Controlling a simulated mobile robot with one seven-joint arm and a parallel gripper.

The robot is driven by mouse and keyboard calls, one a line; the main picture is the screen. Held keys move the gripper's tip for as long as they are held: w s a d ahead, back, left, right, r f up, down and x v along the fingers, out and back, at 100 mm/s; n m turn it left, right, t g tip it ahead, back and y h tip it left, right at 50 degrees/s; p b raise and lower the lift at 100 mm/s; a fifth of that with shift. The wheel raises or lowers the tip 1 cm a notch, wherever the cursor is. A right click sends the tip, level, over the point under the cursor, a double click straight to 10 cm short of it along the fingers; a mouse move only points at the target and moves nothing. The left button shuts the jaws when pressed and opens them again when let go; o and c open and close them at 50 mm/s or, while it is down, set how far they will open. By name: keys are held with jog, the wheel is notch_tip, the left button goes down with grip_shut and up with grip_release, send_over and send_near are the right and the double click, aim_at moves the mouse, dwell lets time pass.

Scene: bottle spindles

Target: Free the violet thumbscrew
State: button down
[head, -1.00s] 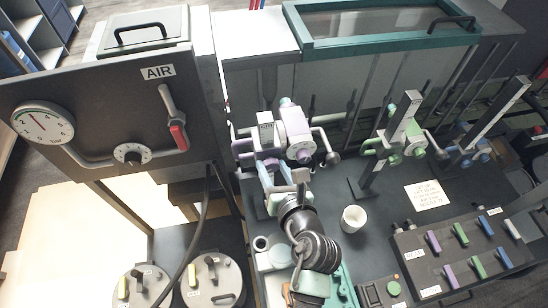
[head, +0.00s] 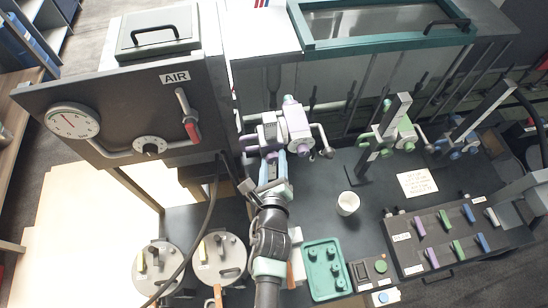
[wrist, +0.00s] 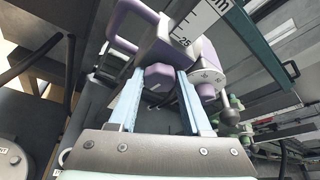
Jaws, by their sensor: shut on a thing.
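The violet thumbscrew (wrist: 158,76) is a faceted knob under the violet spindle carriage. In the wrist view it sits between the two pale blue fingers of my gripper (wrist: 160,82), which is shut on it. In the head view my gripper (head: 273,164) reaches up to the front left of the violet spindle unit (head: 298,122); the thumbscrew is mostly hidden there. The carriage (wrist: 140,22) shows above the fingers, with a scale marked 25 (wrist: 192,25) beside it. I cannot tell how far the thumbscrew is turned.
Green (head: 396,130) and blue (head: 462,140) spindle units stand to the right. A white cup (head: 347,204), a switch panel (head: 445,235) and a green tray (head: 325,268) are on the dark bench. The AIR panel (head: 130,105) and its hose lie left of my arm.

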jog(key=shift+n+h, duration=0.3)
jog(key=shift+n, duration=0.1)
dwell(0.4)
jog(key=shift+c, duration=1.7)
grip_release()
